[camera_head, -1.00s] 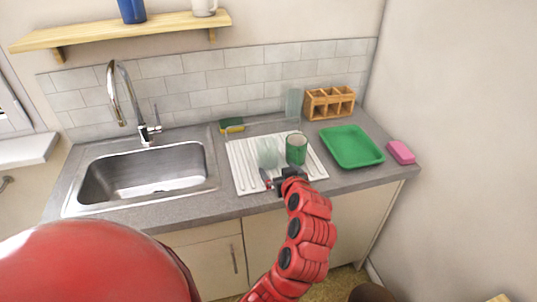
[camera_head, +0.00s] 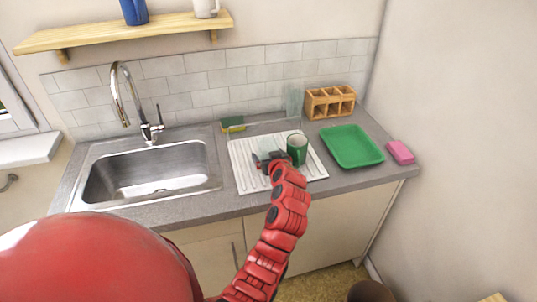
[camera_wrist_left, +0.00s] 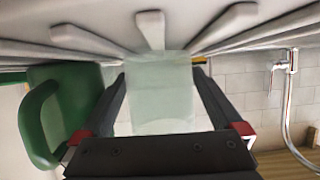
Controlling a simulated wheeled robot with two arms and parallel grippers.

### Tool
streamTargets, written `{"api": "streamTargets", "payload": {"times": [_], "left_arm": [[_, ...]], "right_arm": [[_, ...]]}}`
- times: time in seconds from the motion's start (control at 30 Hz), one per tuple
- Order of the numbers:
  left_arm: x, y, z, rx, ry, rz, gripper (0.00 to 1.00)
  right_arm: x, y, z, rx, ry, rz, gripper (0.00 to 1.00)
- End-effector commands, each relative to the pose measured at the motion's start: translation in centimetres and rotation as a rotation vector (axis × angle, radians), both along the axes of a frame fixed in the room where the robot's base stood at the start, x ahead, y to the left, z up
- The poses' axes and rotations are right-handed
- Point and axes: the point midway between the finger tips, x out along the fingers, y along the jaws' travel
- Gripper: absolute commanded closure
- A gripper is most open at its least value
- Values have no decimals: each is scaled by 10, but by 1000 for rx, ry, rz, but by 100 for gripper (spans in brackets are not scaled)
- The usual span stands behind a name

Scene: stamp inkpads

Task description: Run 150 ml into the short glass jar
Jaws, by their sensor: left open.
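The short glass jar (camera_wrist_left: 160,95) is clear and pale. In the left wrist view it stands between the two fingers of my left gripper (camera_wrist_left: 163,78), on the ribbed white drainboard (camera_wrist_left: 150,28). The fingers are open on either side of it; I cannot tell whether they touch it. In the head view my left gripper (camera_head: 266,162) is over the drainboard (camera_head: 245,180), and the jar is mostly hidden or too faint to make out. The curved chrome tap (camera_head: 116,85) stands behind the steel sink (camera_head: 150,172), left of the drainboard. My right gripper is not in view.
A green mug (camera_head: 297,150) stands close to the right of my gripper. A tall clear glass (camera_head: 294,102) and a sponge (camera_head: 232,124) are behind. A green tray (camera_head: 350,146), wooden caddy (camera_head: 330,101) and pink block (camera_head: 400,152) lie to the right. The sink is empty.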

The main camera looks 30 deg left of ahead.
Motion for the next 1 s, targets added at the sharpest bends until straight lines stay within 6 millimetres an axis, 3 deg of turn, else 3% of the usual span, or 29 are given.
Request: {"api": "streamTargets", "payload": {"times": [0.2, 0.23, 0.6, 0.7, 1.0], "left_arm": [[1, 1, -2, -1, 1, 0, 0], [1, 1, -2, -1, 1, 0, 4], [1, 1, -2, -1, 1, 0, 70], [1, 1, -2, 0, 0, 0, 84], [1, 1, 3, 1, -1, -1, 84]], "right_arm": [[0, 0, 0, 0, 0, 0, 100], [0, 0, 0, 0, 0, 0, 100], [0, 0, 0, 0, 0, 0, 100], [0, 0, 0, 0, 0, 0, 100], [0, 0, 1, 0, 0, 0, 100]]}}
